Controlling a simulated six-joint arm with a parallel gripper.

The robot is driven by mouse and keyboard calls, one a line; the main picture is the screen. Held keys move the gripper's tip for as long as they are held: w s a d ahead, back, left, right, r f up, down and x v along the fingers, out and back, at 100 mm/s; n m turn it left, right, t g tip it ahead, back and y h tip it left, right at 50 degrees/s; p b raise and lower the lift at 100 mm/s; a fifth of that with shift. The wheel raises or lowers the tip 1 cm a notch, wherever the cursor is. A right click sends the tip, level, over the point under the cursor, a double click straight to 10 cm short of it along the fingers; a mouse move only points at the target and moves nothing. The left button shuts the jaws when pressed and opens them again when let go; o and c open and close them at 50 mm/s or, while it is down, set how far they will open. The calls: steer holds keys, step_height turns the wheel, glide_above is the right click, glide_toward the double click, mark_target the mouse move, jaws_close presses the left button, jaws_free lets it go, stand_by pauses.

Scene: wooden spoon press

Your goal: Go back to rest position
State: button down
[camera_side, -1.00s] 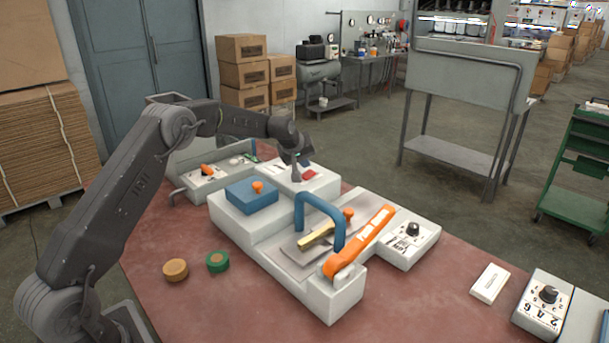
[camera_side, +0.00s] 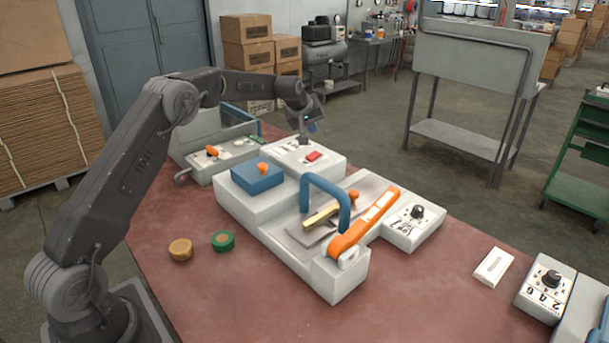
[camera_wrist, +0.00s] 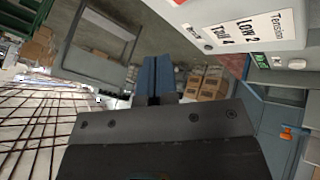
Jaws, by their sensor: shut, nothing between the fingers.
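My gripper (camera_side: 303,139) hangs above the back end of the pale press machine (camera_side: 335,285), near the red button (camera_side: 314,156). It touches nothing that I can make out. In the wrist view the blue fingers of my gripper (camera_wrist: 156,76) are together with nothing between them. The press has a blue box (camera_side: 257,179) with an orange knob, a blue arch handle (camera_side: 328,186) and an orange lever (camera_side: 364,225). A yellow piece (camera_side: 321,216) lies under the arch.
A grey control unit (camera_side: 215,170) with an orange switch stands behind left. A brown roll (camera_side: 180,250) and a green roll (camera_side: 222,242) lie on the red table (camera_side: 420,290). A white block (camera_side: 493,266) and a dial box (camera_side: 546,292) are at right. The front table is clear.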

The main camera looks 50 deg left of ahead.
steer(key=s+d+r+m+h, duration=0.1)
steer(key=s+d+r+m, duration=0.2)
steer(key=s+d+r, duration=0.6)
steer(key=s+d+r+m, duration=0.2)
steer(key=s+d+r, duration=0.35)
steer(key=s, duration=0.55)
steer(key=s+d+f+m, duration=0.2)
steer(key=s, duration=0.6)
steer(key=s+d+f+m+g, duration=0.1)
steer(key=s+d+f+m, duration=0.1)
steer(key=s, duration=0.7)
steer(key=s+d+f+m, duration=0.2)
steer(key=s+d, duration=0.2)
steer(key=s, duration=0.4)
steer(key=shift+s+f+g+h, duration=0.3)
steer(key=shift+h, duration=0.1)
